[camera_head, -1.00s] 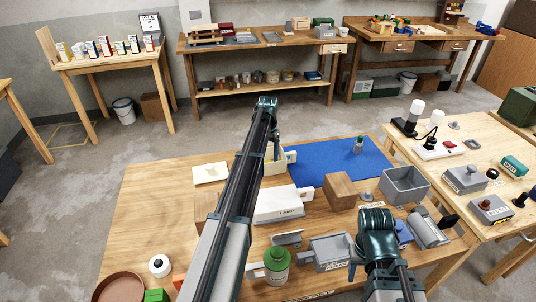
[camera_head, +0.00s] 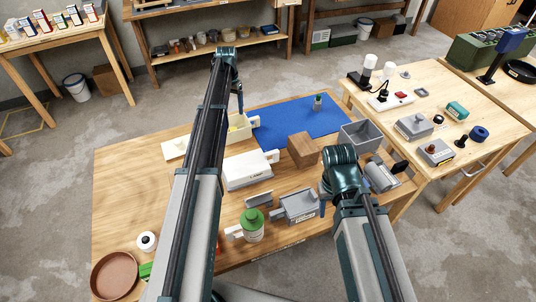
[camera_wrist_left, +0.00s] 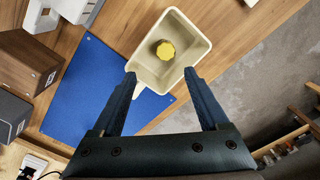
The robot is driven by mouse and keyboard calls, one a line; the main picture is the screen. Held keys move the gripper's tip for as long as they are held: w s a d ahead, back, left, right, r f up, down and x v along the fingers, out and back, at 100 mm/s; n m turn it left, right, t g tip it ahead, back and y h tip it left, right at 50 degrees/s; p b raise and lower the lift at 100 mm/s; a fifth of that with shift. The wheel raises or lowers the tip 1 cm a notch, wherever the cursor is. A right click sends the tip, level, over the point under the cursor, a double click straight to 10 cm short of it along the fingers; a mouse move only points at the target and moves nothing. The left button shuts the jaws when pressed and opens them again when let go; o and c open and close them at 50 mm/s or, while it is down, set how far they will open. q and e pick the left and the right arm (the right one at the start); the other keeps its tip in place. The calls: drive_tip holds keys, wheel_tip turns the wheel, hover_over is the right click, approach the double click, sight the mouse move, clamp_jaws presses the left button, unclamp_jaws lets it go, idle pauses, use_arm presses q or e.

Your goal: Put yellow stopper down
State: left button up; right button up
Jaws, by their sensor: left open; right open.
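The yellow stopper (camera_wrist_left: 165,50) lies inside a cream open box with a handle (camera_wrist_left: 188,20), near the middle of its floor, in the left wrist view. My left gripper (camera_wrist_left: 160,76) is open and empty. Its two fingers reach toward the box's near rim, apart from the stopper. In the head view my left gripper (camera_head: 240,103) hangs at the cream box (camera_head: 247,131), whose left part is hidden by my arm. My right gripper (camera_head: 323,195) is low beside a grey bin, mostly hidden behind its own arm; no held object shows.
A blue mat (camera_head: 285,125) lies beside the cream box, with a small green-topped item (camera_head: 317,102) on it. A white lamp box (camera_head: 245,172), brown block (camera_head: 303,150), grey bin (camera_head: 300,208) and green-topped bottle (camera_head: 252,225) stand nearer. The table's left part is mostly bare.

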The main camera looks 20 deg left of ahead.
use_arm(q)
drive_tip(key=s+d+m, duration=0.1)
drive_tip(key=s+d, duration=1.8)
drive_tip(key=d, duration=0.3)
drive_tip(key=s+d, duration=0.4)
drive_tip(key=s, duration=0.4)
drive_tip(key=s+d+m+y, duration=0.1)
drive_tip(key=s+d, duration=0.4)
drive_tip(key=s, duration=0.4)
drive_tip(key=shift+m, duration=0.3)
